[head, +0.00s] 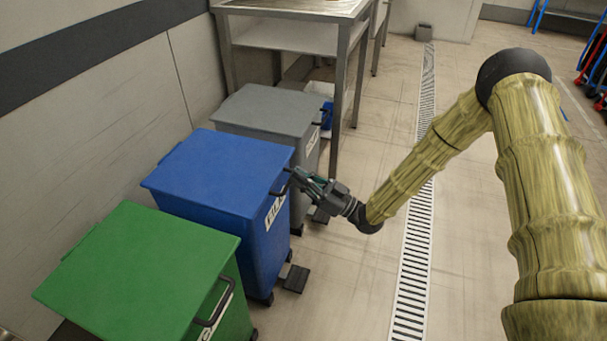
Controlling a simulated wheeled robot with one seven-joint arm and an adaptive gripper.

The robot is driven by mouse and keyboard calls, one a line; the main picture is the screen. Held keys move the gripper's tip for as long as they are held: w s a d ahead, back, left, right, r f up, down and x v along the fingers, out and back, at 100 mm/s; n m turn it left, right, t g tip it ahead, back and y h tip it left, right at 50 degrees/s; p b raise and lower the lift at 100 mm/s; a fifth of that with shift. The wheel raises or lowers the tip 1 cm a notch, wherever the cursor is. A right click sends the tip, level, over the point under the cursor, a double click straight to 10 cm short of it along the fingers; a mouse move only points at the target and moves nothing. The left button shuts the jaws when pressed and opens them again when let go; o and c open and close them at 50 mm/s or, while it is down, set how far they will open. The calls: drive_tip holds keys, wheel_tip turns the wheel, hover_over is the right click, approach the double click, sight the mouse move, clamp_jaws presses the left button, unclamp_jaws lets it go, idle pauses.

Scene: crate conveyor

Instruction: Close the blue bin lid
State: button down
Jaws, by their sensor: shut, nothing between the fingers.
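The blue bin (265,245) stands between two other bins along the left wall. Its blue lid (218,170) lies flat across the top and looks closed. A dark handle sticks out at the lid's right front edge. My gripper (298,176) is at the right side of the blue bin, close to this handle. Its fingers are shut with nothing between them. I cannot tell whether the fingertips touch the handle or the lid edge. The fingers partly cover the handle.
A green bin (140,270) stands in front of the blue one and a grey bin (268,108) behind it, both with lids down. A metal table (290,36) is at the back.

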drive_tip(key=shift+s+f+b, duration=0.2)
drive_tip(key=shift+f+b, duration=0.15)
drive_tip(key=shift+f, duration=0.5)
drive_tip(key=shift+s+d+f, duration=0.1)
drive_tip(key=shift+s+f, duration=0.05)
drive_tip(key=shift+f, duration=0.05)
drive_tip(key=shift+r, duration=0.1)
wheel_tip(320, 180, up, 5)
drive_tip(key=p, duration=0.3)
drive_tip(key=v, duration=1)
drive_tip(key=shift+f, duration=0.4)
drive_tip(key=shift+f, duration=0.1)
